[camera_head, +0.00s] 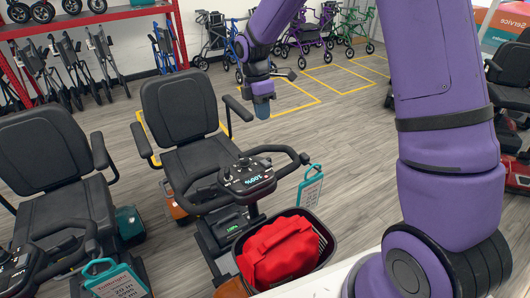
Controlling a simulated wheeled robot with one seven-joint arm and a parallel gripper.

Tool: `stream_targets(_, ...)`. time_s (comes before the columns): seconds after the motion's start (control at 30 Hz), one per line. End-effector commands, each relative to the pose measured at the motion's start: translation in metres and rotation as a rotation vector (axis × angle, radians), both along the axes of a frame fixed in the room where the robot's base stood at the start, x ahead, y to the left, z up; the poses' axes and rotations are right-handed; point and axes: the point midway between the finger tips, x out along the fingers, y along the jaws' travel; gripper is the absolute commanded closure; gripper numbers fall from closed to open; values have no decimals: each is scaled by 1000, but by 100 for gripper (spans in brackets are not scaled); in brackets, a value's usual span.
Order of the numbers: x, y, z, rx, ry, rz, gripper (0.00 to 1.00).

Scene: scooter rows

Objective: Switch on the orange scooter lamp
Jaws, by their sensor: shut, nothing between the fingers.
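The scooter with orange body panels (178,202) stands in the middle, with a black seat (180,108) and a black handlebar console (248,177). The console has a lit display and several small knobs or switches; which one is for the lamp I cannot tell. The lamp itself cannot be made out. My gripper (263,114) points down, shut and empty, in the air above and behind the console, apart from it.
A black basket (322,262) with a red bag (279,250) hangs at the scooter's front. A teal tag (310,186) hangs by the right handlebar. A teal scooter (130,224) stands close on the left. Rollators (305,32) line the back; open floor lies right of the seat.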

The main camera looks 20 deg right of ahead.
Motion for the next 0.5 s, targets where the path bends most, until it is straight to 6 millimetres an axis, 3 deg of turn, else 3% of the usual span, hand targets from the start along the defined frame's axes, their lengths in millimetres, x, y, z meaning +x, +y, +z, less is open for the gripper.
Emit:
stream_targets(0.2,9,5,-23,22,39,78,100)
stream_targets(0.5,10,6,-26,26,43,89,100)
